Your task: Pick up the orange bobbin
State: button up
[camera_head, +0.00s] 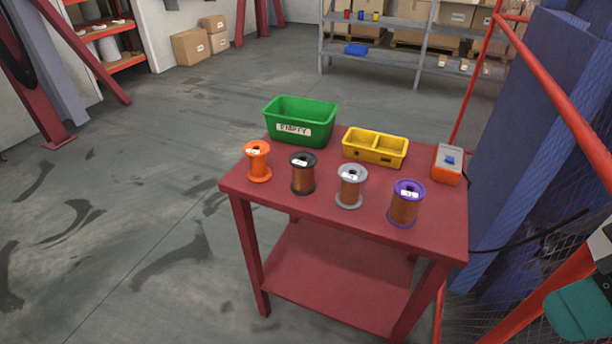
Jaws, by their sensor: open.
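The orange bobbin (258,161) stands upright on the red table (322,198), at the left end of a row of bobbins. It has orange flanges, an orange-toned winding and a small white label on top. To its right stand a black-flanged bobbin (303,175), a grey-flanged bobbin (350,187) and a purple-flanged bobbin (406,205), all with copper-coloured windings. The orange bobbin is apart from the black one. My gripper does not show in this view.
A green bin (301,119) labelled EMPTY stands behind the orange bobbin. A yellow two-part tray (375,147) and an orange box with a blue button (448,163) stand behind the row. Red frame bars and mesh close off the right. Floor to the left is clear.

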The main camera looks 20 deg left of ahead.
aim_at(256, 150)
jog(key=u, duration=1.45)
jog(key=i, duration=1.1)
jog(key=z, duration=0.25)
